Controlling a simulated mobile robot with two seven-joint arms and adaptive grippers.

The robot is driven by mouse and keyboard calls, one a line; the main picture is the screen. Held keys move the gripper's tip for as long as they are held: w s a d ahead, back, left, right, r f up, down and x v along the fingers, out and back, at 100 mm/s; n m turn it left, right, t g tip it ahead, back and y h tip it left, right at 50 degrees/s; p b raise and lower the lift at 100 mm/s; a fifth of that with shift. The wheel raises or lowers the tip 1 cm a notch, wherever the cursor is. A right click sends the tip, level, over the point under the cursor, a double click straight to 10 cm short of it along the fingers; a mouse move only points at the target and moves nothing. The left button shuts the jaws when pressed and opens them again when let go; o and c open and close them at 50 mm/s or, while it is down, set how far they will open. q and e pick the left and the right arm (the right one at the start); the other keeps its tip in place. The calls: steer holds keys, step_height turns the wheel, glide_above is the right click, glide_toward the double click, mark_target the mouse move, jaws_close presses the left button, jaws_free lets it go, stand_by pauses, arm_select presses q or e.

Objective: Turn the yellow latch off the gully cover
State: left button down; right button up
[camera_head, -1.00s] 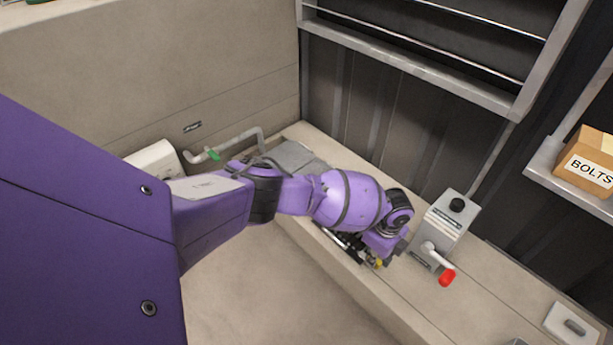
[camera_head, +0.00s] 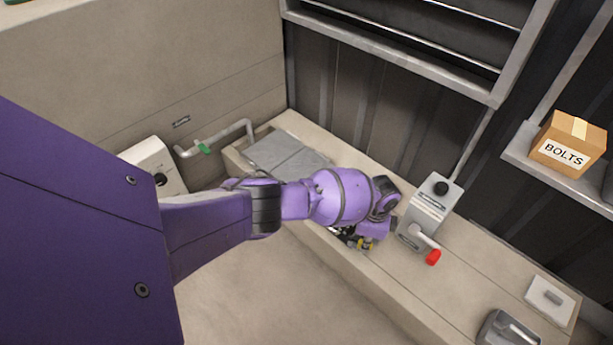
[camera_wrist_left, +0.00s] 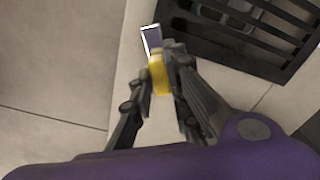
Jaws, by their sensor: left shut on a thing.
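The gully cover (camera_wrist_left: 262,66) is a dark slotted grate in the upper right of the left wrist view. The yellow latch (camera_wrist_left: 158,76) sits beside its left edge, with a pale metallic end above the yellow part. My left gripper (camera_wrist_left: 163,72) is shut on the latch, its black fingers on either side. In the head view, the left gripper (camera_head: 356,240) is low over the beige ledge, and a bit of yellow shows at its fingers. My purple arm hides most of the cover there. The right gripper is not in view.
A grey box with a red-tipped crank (camera_head: 427,220) stands on the ledge (camera_head: 430,290) just right of the gripper. Grey plates (camera_head: 285,155) lie behind the arm. A BOLTS carton (camera_head: 568,145) sits on a shelf at right.

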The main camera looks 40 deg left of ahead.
arm_select(q)
steer(key=n, duration=0.2)
steer(key=n+p, duration=0.1)
steer(key=shift+d+r+n, duration=0.15)
steer(key=shift+n, duration=0.25)
steer(key=n, duration=0.2)
steer(key=shift+n+p, duration=0.4)
steer(key=n, duration=0.3)
steer(key=shift+p, duration=0.35)
steer(key=shift+w+n, duration=0.1)
steer(key=shift+n, duration=1.1)
steer(key=c, duration=1.7)
jaws_free()
